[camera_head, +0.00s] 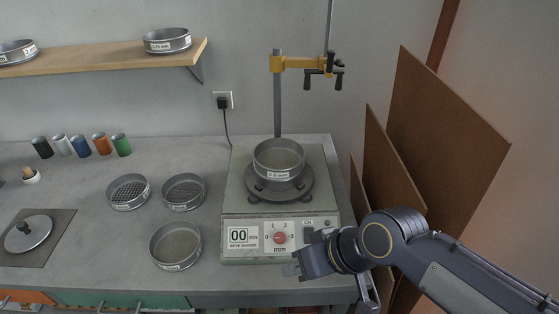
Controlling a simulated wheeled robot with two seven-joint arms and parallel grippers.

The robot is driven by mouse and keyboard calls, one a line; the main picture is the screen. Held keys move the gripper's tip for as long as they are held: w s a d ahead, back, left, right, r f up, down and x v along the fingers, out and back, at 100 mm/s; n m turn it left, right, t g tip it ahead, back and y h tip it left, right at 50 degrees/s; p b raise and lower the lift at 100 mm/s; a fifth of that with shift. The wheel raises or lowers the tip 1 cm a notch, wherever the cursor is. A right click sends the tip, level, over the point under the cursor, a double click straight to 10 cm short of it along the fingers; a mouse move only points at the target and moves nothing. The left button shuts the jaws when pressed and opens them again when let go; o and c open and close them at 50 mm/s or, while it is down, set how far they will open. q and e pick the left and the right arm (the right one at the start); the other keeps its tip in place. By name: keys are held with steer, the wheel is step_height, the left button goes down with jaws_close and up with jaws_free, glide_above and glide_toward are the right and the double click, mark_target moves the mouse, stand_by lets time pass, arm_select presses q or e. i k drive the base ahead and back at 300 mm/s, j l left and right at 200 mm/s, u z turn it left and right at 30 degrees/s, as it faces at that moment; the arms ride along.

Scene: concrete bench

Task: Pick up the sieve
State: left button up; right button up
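Three metal sieves lie on the bench left of the sieve shaker: a coarse-mesh one (128,191), a finer one (184,191) and a larger-looking one (175,245) nearer the front. Another sieve (278,159), with a label on its side, sits on the round plate of the shaker (234,205). My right gripper (296,266) is in front of the shaker's lower right panel, apart from all the sieves. Its fingers point left, and I cannot tell whether they are open. My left gripper is not in view.
A yellow clamp arm (300,63) on a post stands above the shaker. A wooden shelf (110,55) at upper left bears two more sieves. Several coloured cylinders (80,146) stand at the back. Brown boards (440,130) lean at right. A lidded pan (28,233) is at far left.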

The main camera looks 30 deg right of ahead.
mark_target(183, 192)
steer(key=i+j, duration=0.2)
steer(key=j, duration=0.2)
steer(key=i+j, duration=0.2)
steer(key=j, duration=0.2)
steer(key=i+j+u, duration=0.1)
steer(key=j, duration=0.3)
steer(key=i, duration=0.05)
